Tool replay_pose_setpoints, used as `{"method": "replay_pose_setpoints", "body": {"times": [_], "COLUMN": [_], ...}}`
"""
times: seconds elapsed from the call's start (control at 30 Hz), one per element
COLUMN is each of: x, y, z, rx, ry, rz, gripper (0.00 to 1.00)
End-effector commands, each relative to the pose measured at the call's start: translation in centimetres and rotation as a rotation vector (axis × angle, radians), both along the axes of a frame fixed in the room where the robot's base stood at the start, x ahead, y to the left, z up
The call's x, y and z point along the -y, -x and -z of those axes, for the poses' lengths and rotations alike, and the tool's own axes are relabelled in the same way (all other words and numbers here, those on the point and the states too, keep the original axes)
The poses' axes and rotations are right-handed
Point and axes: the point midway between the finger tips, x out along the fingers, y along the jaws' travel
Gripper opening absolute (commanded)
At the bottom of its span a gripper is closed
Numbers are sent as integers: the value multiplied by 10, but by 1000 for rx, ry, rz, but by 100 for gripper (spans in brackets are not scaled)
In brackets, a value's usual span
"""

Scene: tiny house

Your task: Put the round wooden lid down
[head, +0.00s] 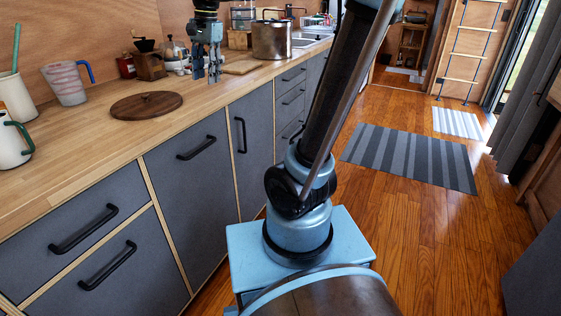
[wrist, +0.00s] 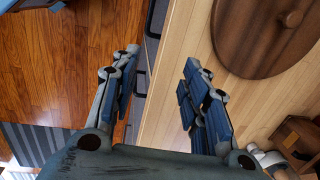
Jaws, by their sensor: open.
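The round wooden lid (head: 146,105) is dark brown with a small knob. It lies on the light wood counter (head: 60,165), left of my gripper. In the wrist view the lid (wrist: 265,35) shows at the top right, partly cut off by the frame edge, beside my gripper and not between its fingers. My gripper (head: 207,78) is open and empty, pointing down over the counter near its front edge. In the wrist view its two fingers (wrist: 158,95) are wide apart, with the counter edge and floor between and below them.
A measuring cup (head: 66,84) and a white mug (head: 12,140) stand left of the lid. A coffee grinder (head: 150,64) stands behind it. Bare counter surrounds the lid's front.

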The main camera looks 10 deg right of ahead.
Motion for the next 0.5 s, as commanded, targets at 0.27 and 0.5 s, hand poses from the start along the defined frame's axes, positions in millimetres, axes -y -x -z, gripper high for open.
{"method": "replay_pose_setpoints", "body": {"times": [0.27,0.5], "x": [87,143], "y": [57,111], "z": [64,130], "rx": [81,138], "ry": [42,98], "rz": [-210,-402], "gripper": [41,41]}}
